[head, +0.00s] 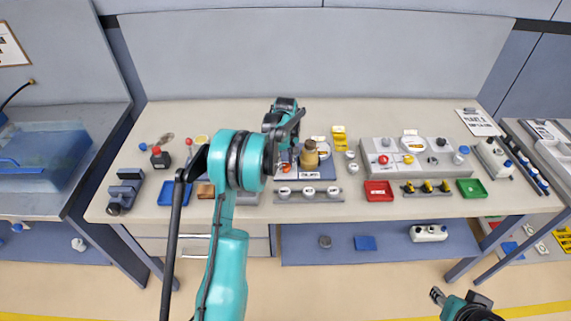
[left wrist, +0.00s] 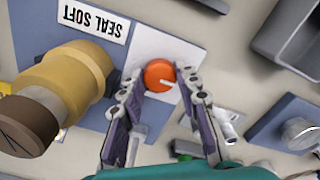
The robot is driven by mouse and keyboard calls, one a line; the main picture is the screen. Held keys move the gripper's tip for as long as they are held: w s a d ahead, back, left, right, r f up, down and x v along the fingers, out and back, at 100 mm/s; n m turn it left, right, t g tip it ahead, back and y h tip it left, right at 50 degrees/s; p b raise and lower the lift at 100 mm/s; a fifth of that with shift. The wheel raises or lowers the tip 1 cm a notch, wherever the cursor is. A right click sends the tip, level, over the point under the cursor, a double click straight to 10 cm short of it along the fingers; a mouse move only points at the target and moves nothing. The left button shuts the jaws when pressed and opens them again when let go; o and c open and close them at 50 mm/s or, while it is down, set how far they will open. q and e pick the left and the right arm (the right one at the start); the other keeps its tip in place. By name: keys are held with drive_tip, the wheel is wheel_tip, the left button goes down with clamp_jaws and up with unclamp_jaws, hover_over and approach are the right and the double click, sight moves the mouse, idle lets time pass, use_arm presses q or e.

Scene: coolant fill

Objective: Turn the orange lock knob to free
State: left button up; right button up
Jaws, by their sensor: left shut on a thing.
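The orange lock knob (left wrist: 160,75) is a round dial with a short pale mark pointing to the right. It sits on a white plate (left wrist: 185,49) beside a "SEAL SOFT" label (left wrist: 92,19) in the left wrist view. My left gripper (left wrist: 159,78) is shut on the knob, one fingertip at each side.
A tan and brown cylinder (left wrist: 72,82) stands close left of the left gripper; it also shows in the head view (head: 310,153). A grey control panel (head: 418,158), a red tray (head: 378,190) and a green tray (head: 471,188) lie to the right.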

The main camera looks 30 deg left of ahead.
sight(286, 166)
idle(0.5)
use_arm(q)
drive_tip(key=o, duration=1.2)
drive_tip(key=shift+c, duration=0.2)
drive_tip(key=shift+r, duration=0.1)
wheel_tip(286, 166, up, 12)
drive_tip(key=shift+d, duration=0.1)
